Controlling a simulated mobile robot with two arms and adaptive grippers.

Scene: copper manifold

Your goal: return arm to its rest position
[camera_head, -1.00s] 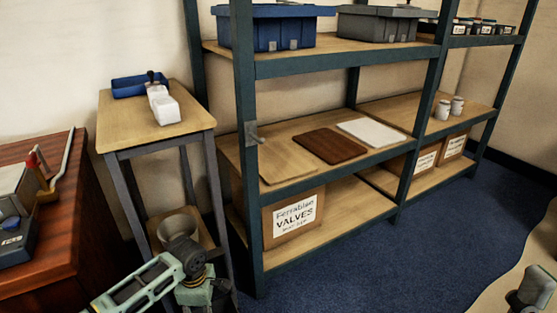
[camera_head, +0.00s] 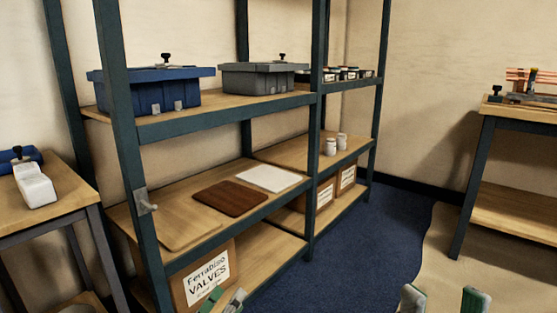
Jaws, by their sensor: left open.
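My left gripper (camera_head: 226,297) shows at the bottom edge, in front of the lower shelf and the valves box. Only its green and grey tip parts are in view, and it is open with nothing seen in it. Two upright green-and-grey fingertips at the bottom right appear to be my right gripper (camera_head: 443,298). The rest of both arms is out of view.
A dark metal shelf unit (camera_head: 228,119) holds a blue bin (camera_head: 150,92), a grey bin (camera_head: 262,79), boards and small white jars. A valves box (camera_head: 204,276) is low down. A side table (camera_head: 60,215) stands left, a workbench (camera_head: 516,212) right. Blue floor (camera_head: 365,250) between is clear.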

